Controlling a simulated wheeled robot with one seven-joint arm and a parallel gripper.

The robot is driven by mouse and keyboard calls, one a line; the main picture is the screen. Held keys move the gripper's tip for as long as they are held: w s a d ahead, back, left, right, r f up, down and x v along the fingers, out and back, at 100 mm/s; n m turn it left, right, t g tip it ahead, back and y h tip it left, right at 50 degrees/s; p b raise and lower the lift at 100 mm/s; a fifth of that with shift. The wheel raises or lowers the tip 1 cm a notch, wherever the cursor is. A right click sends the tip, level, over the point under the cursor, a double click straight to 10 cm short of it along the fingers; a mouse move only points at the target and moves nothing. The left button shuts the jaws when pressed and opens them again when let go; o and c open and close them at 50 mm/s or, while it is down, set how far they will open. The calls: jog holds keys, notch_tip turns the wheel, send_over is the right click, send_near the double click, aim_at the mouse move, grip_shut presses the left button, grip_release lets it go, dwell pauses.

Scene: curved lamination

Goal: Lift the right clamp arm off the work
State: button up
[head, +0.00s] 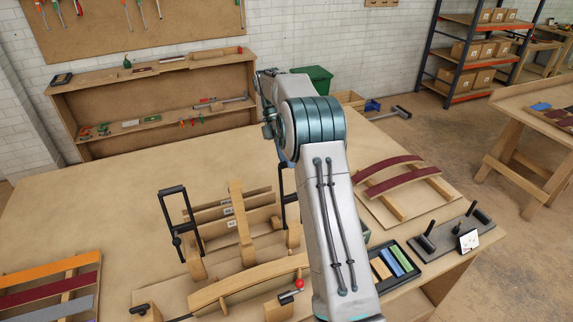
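A curved wooden strip (250,281) lies across a form at the front of the bench. A clamp lever with a red knob (299,284) sits at its right part, on a wooden block (279,309). A black handle (139,309) shows at the strip's left end. Behind the strip stand a black upright frame clamp (178,222) on the left and another black frame (288,196) on the right, partly hidden by my arm. I cannot tell whether the right clamp touches the work. My gripper is hidden behind my own arm.
A black tray of coloured blocks (396,262), a dark plate with black handles (449,240) and a curved red-and-wood piece (401,182) lie to the right. Coloured strips (52,285) lie at the left. The bench (95,210) is bare at the back left.

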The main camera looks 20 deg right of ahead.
notch_tip(320, 180, up, 2)
jog(key=shift+r, duration=0.1)
jog(key=s+d+r+b, duration=0.1)
jog(key=s+d+r, duration=0.5)
jog(key=d, duration=0.3)
jog(key=shift+s+r, duration=0.4)
jog(key=shift+s, duration=0.25)
jog(key=s+a+f+m+t+b, duration=0.1)
jog(key=s+a+m+t+b, duration=0.1)
jog(key=s+a+m+t, duration=0.6)
jog(key=s+a+f+m+t+b, duration=0.1)
jog(key=s+a+f+m, duration=0.3)
jog(key=s, duration=0.3)
jog(key=s+a+f+m+t+b, duration=0.1)
jog(key=s+a+f+m+t, duration=0.1)
jog(key=s+a+f+m, duration=0.2)
jog(key=s+f+m, duration=0.1)
jog(key=s+m, duration=0.1)
jog(key=shift+s+m+y, duration=0.3)
jog(key=shift+s+m, duration=0.1)
